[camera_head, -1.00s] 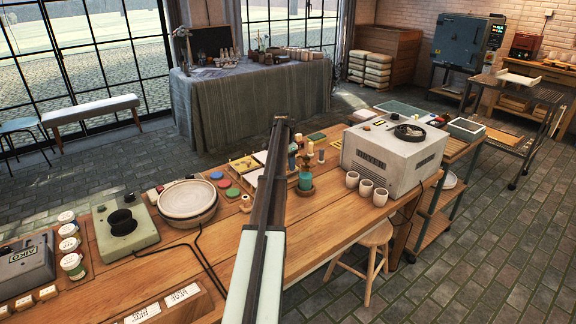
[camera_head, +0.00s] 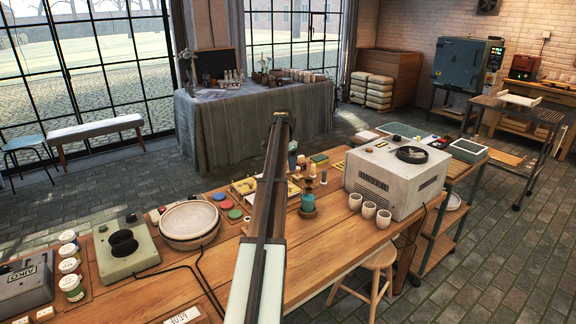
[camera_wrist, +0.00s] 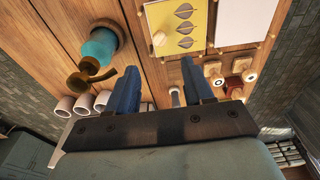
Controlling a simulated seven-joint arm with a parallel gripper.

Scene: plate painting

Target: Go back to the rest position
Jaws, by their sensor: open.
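My gripper (camera_wrist: 160,84) shows in the wrist view with its two blue fingers apart and nothing between them. It hangs above the wooden worktable (camera_head: 330,255). In the head view my arm stretches away over the table and hides the gripper's fingers. In the wrist view a teal bottle-like pot (camera_wrist: 98,48) stands to the left of the fingers, apart from them. A yellow card with leaf prints (camera_wrist: 183,22) lies beyond the fingertips. The teal pot also shows in the head view (camera_head: 308,202), right of my arm.
The grey dryer box (camera_head: 395,180) stands at the table's right end, with several white cups (camera_head: 369,210) before it. A round turntable (camera_head: 189,220) and a green pedal unit (camera_head: 125,250) stand left of my arm. A stool (camera_head: 378,262) is at the front.

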